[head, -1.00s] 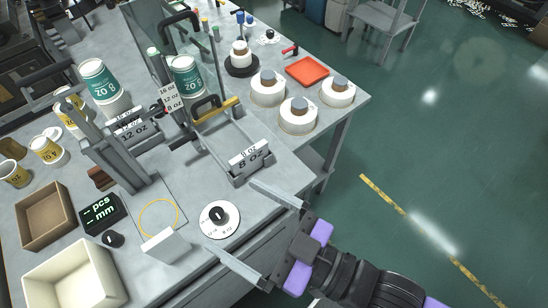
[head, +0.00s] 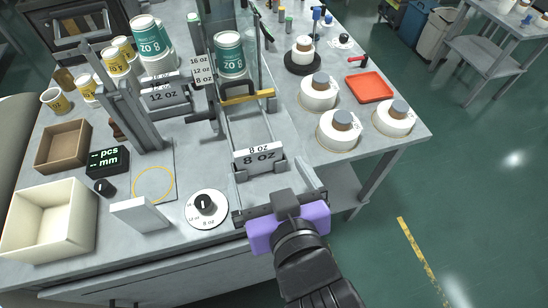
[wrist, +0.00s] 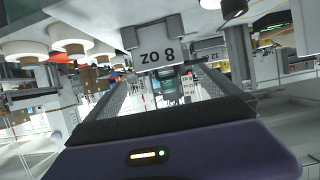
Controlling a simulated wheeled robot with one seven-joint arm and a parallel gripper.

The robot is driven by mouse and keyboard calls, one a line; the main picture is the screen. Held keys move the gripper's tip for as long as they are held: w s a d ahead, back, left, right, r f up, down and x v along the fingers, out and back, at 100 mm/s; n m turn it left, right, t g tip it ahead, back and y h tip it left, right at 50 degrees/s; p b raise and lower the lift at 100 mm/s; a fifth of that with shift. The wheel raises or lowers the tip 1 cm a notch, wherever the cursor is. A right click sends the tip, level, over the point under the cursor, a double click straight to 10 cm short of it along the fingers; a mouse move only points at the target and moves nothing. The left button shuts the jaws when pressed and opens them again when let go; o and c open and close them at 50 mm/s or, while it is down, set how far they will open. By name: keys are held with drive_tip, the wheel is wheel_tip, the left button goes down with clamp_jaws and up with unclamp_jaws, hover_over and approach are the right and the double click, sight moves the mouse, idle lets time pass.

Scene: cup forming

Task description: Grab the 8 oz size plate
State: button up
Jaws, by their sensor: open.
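The 8 oz size plate (head: 259,157) is a grey plate with a white "8 oz" label, upright at the near end of a grey frame on the table. In the wrist view it shows upside down (wrist: 157,56), ahead of the fingers. My gripper (head: 262,168) is open, its purple body at the table's front edge and its two long grey fingers pointing at the plate, one toward each side of it. Nothing is held. Whether the fingertips overlap the plate's sides or touch it I cannot tell. A 12 oz plate (head: 164,95) stands farther back to the left.
A dial (head: 207,208) and a white block (head: 140,215) stand left of my gripper. A cream bin (head: 48,222) is at the far left. White rolls (head: 339,131) and a red tray (head: 369,87) are to the right. Posts and a clear panel rise behind the plate.

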sight(258, 149)
drive_tip(key=p+x, duration=0.1)
drive_tip(key=x, duration=0.6)
drive_tip(key=shift+w, duration=0.3)
drive_tip(key=c, duration=1)
drive_tip(key=shift+c, duration=0.9)
drive_tip(key=shift+r, duration=0.1)
